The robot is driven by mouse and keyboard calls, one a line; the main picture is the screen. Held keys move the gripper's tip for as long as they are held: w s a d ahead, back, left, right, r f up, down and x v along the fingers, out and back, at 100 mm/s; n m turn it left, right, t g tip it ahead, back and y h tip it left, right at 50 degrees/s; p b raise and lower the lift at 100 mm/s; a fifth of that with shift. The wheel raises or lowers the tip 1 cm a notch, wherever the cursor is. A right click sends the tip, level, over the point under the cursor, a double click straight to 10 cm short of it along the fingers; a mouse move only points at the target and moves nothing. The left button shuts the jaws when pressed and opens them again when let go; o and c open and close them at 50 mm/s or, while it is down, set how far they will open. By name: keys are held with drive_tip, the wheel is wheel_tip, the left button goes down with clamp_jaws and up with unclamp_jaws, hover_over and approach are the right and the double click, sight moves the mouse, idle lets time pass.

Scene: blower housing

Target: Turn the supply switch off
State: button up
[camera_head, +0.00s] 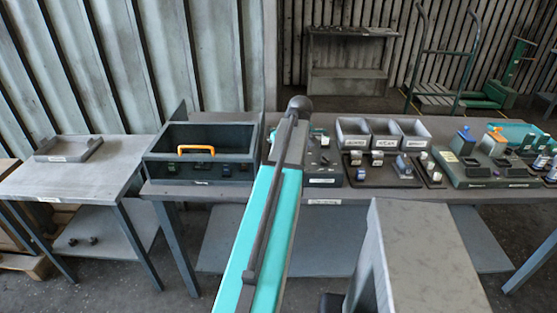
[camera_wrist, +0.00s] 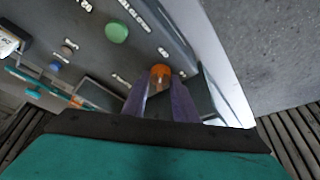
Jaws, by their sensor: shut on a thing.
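In the wrist view, a dark grey panel (camera_wrist: 100,60) carries an orange knob (camera_wrist: 160,71), taken here as the supply switch; its label is too small to read. My gripper (camera_wrist: 160,84) is at the panel with its two purple-grey fingers on either side of the knob, shut on it. The fingers hide the knob's near part, and I cannot tell which way it is set. In the head view my arm crosses the middle of the picture, and I cannot make out the gripper or the knob there.
A green button (camera_wrist: 117,32) sits close by on the panel, with a blue button (camera_wrist: 55,65) further left. In the head view, a box with an orange handle (camera_head: 197,149), grey bins (camera_head: 352,133) and fixtures fill the bench. A grey block (camera_head: 425,250) stands in front.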

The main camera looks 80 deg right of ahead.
drive_tip(key=shift+s+d+n, duration=0.1)
drive_tip(key=shift+s+n, duration=0.1)
drive_tip(key=shift+n, duration=0.1)
drive_tip(key=o, duration=1)
drive_tip(key=shift+w, duration=0.1)
drive_tip(key=shift+r, duration=0.15)
drive_tip(key=shift+b+v, duration=1.55)
drive_tip(key=shift+v, duration=5.25)
drive_tip(key=shift+d, duration=0.1)
